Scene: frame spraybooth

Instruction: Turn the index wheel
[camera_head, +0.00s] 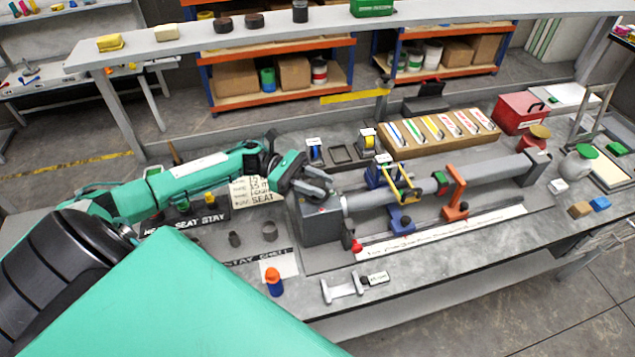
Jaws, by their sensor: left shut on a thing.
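My left gripper (312,184) reaches in from the left and points down over a dark grey box (320,222) at the left end of a long grey frame tube (370,197). Its dark fingers are shut at the upper edge of this box, on what looks like the index wheel. The wheel itself is mostly hidden behind the fingers, so its turn angle cannot be told. My right gripper is not in view.
A blue clamp (401,220) with a yellow handle and an orange stand (456,195) rise along the tube. A red-tipped rod lies in front. A wooden tray (440,135) of colour strips sits behind. An orange-and-blue bottle (273,282) stands near the front edge.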

